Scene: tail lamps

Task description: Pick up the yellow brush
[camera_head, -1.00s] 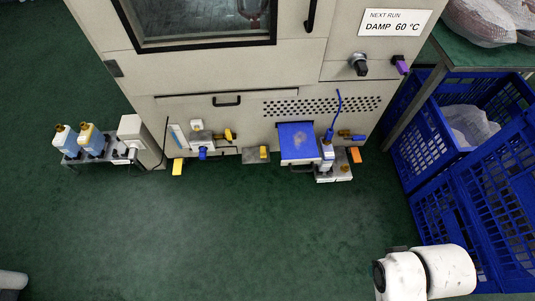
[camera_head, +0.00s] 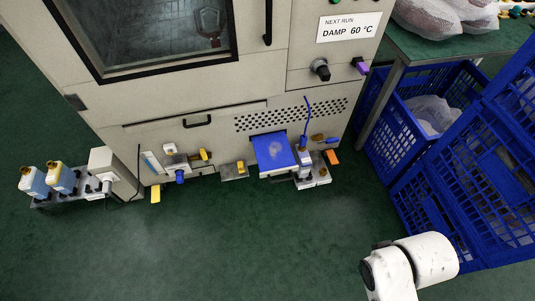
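Several small yellow items sit low along the front of the cream cabinet (camera_head: 250,75). A yellow block-like piece (camera_head: 155,193) is near the floor at the left. A yellow piece (camera_head: 204,155) is at the middle left, and another yellow piece (camera_head: 241,167) lies on a small grey plate. They are too small for me to tell which is the brush. My white arm shows at the lower right, far from these items. My gripper is not in view.
Blue crates (camera_head: 455,185) stand on the right beside a green-topped table (camera_head: 440,44). A blue-topped tray (camera_head: 272,150) juts out from the cabinet. Bottles (camera_head: 33,183) stand on a low rack at the left. The green floor (camera_head: 220,245) in front is clear.

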